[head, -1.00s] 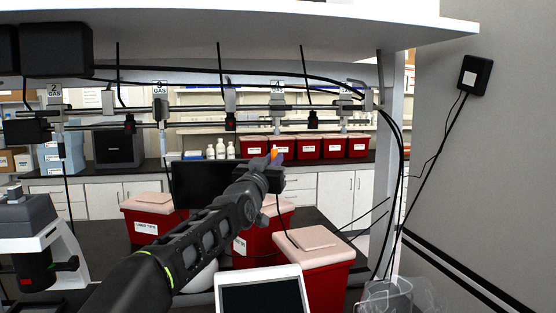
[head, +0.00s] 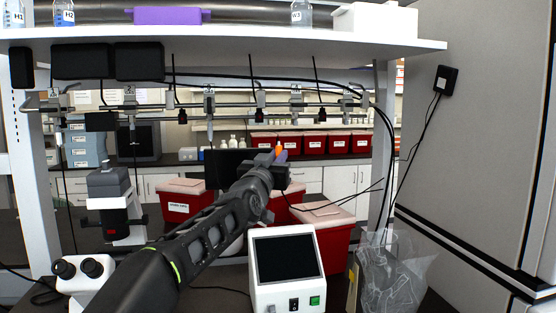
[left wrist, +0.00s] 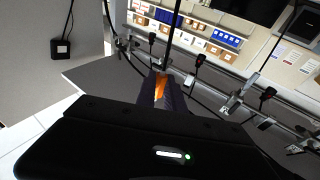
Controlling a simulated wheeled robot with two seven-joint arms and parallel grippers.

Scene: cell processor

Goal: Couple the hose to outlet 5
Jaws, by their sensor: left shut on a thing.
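My left gripper (head: 280,158) is shut on a small orange piece (head: 279,148), which I take to be the hose end. Its tip points up between the fingers, and it also shows in the left wrist view (left wrist: 160,88). The rest of the hose cannot be made out. Outlet 5 (head: 347,102) is on the rail under the shelf, the rightmost labelled fitting. The gripper is in front of and below the rail, left of outlet 5 and a little left of outlet 4 (head: 296,102). The orange piece appears apart from every outlet. My right gripper is not in view.
Dark fittings hang between the outlets, such as one at the right (head: 320,114). Black cables run down beside the right post (head: 382,150). Red bins (head: 335,235), a white device with a dark screen (head: 285,258) and a clear bag (head: 390,275) are below.

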